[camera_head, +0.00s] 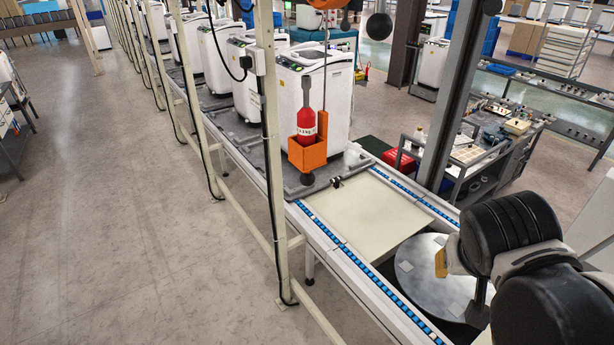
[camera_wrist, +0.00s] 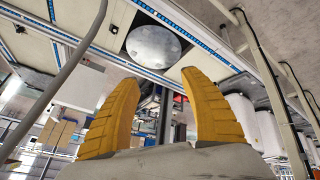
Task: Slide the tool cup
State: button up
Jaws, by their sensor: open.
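An orange open-topped cup (camera_head: 308,153) with a red bottle-like tool (camera_head: 306,122) standing in it shows in the head view, left of the conveyor's bare panel. It appears to hang upright in front of a white machine; what bears it is unclear. I take it as the tool cup. My gripper (camera_wrist: 160,77) shows in the wrist view with two yellow fingers spread wide and nothing between them. In the head view my dark arm is at the lower right, well apart from the cup, with a little yellow showing. I cannot make out the cup in the wrist view.
A conveyor with blue-beaded rails (camera_head: 370,275) runs from the back to the lower right. A cream panel (camera_head: 368,215) and a round metal plate (camera_head: 425,268) lie between its rails. A cream post (camera_head: 268,110) stands left of the cup. A grey cart (camera_head: 470,150) stands right.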

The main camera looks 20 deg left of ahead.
jog(key=w+a+t+h, duration=0.1)
jog(key=w+a+h, duration=0.3)
jog(key=w+a, duration=0.55)
jog(key=m+t+h, duration=0.3)
jog(key=t, duration=0.5)
send_near(307, 180)
jog(key=w+f, duration=0.1)
jog(key=p+x, duration=0.3)
jog(key=x, duration=0.7)
jog(key=shift+w+a, duration=0.1)
jog(key=shift+w, duration=0.2)
grip_shut()
